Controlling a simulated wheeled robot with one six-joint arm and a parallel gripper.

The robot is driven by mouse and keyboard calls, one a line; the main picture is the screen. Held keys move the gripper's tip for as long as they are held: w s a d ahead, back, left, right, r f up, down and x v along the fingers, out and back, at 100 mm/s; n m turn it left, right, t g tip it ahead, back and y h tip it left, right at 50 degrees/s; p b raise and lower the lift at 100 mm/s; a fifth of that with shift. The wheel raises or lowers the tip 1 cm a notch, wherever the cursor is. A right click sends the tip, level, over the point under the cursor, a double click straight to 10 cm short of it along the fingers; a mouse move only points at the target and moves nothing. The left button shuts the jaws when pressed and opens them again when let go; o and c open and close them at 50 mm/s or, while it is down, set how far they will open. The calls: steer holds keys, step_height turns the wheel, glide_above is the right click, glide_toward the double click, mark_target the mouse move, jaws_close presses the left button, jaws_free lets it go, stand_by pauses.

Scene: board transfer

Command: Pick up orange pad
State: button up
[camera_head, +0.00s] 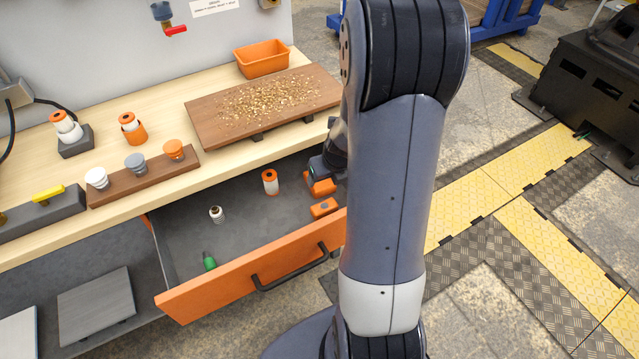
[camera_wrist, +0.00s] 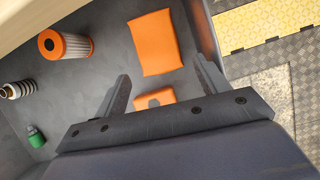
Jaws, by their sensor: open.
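The orange pad (camera_wrist: 156,42) is a flat, roughly square orange piece on the grey drawer floor, at upper centre in the wrist view. A smaller orange block (camera_wrist: 153,98) with a dark mark lies nearer, partly hidden behind the gripper's base. My gripper (camera_wrist: 161,72) is open and empty, its two dark fingers wide apart and pointing toward the pad. Whether the fingers are level with the pad is hard to tell. In the head view, orange pieces (camera_head: 324,208) show at the drawer's right end, beside my arm, which hides part of that area.
The drawer's side wall rises close to the pad's right. The workbench (camera_head: 222,165) overhangs behind, with a board of chips on it.

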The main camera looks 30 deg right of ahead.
mark_target(323, 184)
steer(key=b+x, duration=0.2)
steer(key=x, duration=0.3)
steer(key=shift+w+f, duration=0.1)
steer(key=shift+f, duration=0.1)
steer(key=shift+c, duration=0.5)
steer(key=c, duration=0.6)
